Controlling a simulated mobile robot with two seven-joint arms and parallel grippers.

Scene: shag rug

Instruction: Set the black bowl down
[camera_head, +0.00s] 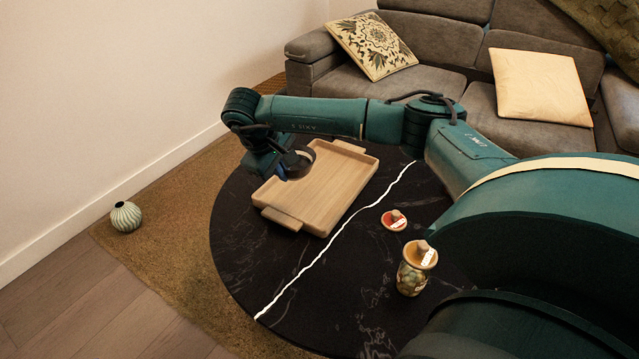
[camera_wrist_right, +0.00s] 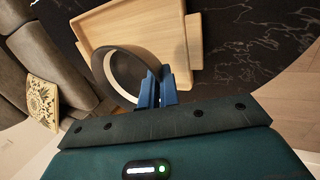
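The black bowl (camera_head: 298,163) is at the upper left part of the wooden tray (camera_head: 335,185) in the head view, overlapping the tray's edge. I cannot tell how far the bowl is above the tray. The part of the rim between the fingers is hidden. My left gripper is not in view.
The tray stands on a round black table (camera_head: 245,250) with a white line across it. A small red dish (camera_head: 394,224) and a patterned jar (camera_head: 412,275) stand right of the line. A sofa (camera_head: 440,45) is behind; a striped vase (camera_head: 125,217) stands on the rug.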

